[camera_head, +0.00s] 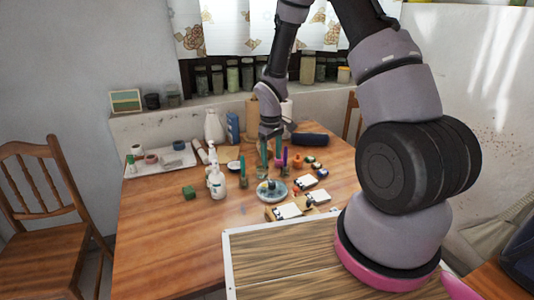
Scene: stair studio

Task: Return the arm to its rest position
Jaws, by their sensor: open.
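My arm rises from its pink-ringed base at the right and bends over at the top of the view. My gripper (271,137) hangs down over the back middle of the wooden table (160,230). It is open, and I see nothing held in it. A round plate (272,194) with small items on it lies on the table below and in front of the gripper. Several thin upright coloured sticks stand near and behind that plate. The small gap between the fingertips and these sticks is hard to judge.
A blue box (233,128) and a dark roll (309,139) are at the back. A chair (45,200) stands at left. The table's front left is clear.

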